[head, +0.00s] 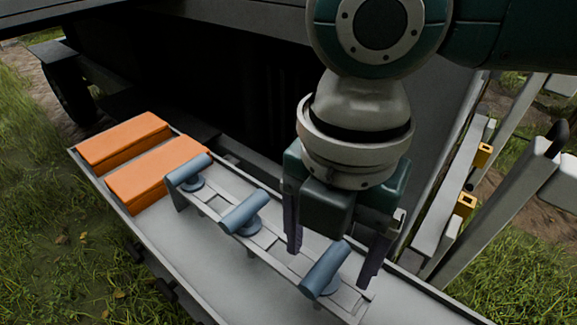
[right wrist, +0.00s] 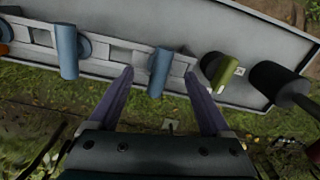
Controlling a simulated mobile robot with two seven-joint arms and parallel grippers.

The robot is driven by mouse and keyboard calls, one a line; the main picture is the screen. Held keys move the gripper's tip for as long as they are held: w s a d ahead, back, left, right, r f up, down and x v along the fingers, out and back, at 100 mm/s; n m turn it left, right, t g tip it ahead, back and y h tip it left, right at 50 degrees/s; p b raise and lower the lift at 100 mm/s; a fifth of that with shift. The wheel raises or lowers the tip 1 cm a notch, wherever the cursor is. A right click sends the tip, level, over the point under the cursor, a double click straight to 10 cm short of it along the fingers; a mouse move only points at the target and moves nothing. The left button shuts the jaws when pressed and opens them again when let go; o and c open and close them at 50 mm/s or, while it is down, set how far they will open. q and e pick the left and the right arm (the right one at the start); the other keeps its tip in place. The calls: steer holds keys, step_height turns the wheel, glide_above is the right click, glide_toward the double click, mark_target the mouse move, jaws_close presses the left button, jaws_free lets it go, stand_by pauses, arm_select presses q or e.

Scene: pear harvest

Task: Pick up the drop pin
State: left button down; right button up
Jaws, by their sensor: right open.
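Three blue-grey pins with cylindrical handles sit in a row on a pale slotted rack (head: 268,249): a far pin (head: 188,170), a middle pin (head: 244,211) and a near pin (head: 325,270). I cannot tell which one the task names. My right gripper (head: 331,264) points down over the near pin, its two dark fingers apart on either side of the handle. In the right wrist view, that near pin (right wrist: 160,74) shows between the open fingertips (right wrist: 159,72). Whether the fingers touch it is not clear. The pins' lower parts are hidden. My left gripper is out of view.
The rack stands in a long grey tray (head: 165,246) with two orange blocks (head: 155,170) at its far end. The right wrist view shows a yellow-green handle (right wrist: 226,75) and a black cylinder (right wrist: 280,84) beyond the near pin. Pale posts (head: 500,200) rise at the right.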

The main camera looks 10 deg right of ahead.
mark_target(327, 263)
steer(key=shift+f, duration=1.5)
jaws_close()
